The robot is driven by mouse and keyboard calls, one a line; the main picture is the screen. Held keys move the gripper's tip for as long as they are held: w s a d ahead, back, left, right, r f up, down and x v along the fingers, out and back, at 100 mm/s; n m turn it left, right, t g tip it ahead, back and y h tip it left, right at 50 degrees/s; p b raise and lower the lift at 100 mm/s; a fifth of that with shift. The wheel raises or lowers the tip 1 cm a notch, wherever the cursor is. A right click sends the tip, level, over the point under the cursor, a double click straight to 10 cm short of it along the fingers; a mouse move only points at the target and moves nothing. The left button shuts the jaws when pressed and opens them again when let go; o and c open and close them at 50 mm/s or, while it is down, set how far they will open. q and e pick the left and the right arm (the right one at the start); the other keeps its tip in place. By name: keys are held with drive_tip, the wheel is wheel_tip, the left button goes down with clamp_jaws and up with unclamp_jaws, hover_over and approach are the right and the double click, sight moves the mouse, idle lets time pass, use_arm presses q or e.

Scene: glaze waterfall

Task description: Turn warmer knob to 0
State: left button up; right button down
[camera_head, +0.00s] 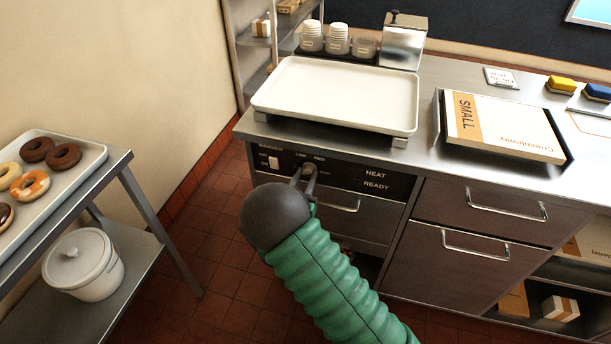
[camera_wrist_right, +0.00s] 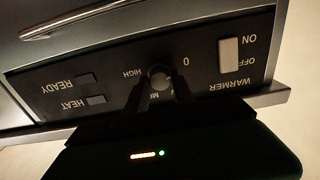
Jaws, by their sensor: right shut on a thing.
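The warmer's dark control panel (camera_head: 345,177) is on the front of the steel counter, below the white tray. My right gripper (camera_head: 309,173) reaches it from below, on a green-sleeved arm. In the right wrist view the panel appears upside down. There the round warmer knob (camera_wrist_right: 160,74) sits between the two dark fingers of my right gripper (camera_wrist_right: 158,82), which are shut on it. The mark "0" is beside the knob, with "HIGH" on its other side. The fingers partly cover another label, and the knob's pointer cannot be made out. My left gripper is not in view.
A white on/off switch (camera_wrist_right: 229,54) is beside the knob. A drawer handle (camera_head: 345,206) is just below the panel. A white tray (camera_head: 335,92) overhangs above. A donut tray (camera_head: 85,165) on a side table stands at the left. Floor between is clear.

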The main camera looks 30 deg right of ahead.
drive_tip(key=shift+a+f, duration=0.15)
drive_tip(key=shift+f, duration=0.15)
drive_tip(key=c, duration=1.1)
unclamp_jaws()
drive_tip(key=shift+c, duration=0.2)
drive_tip(key=shift+o, duration=0.3)
drive_tip(key=shift+w+r, duration=0.1)
drive_tip(key=shift+r, duration=0.1)
drive_tip(key=p+v, duration=0.1)
drive_tip(key=v, duration=1.5)
drive_tip(key=shift+s+a, duration=0.25)
drive_tip(key=shift+s, duration=0.1)
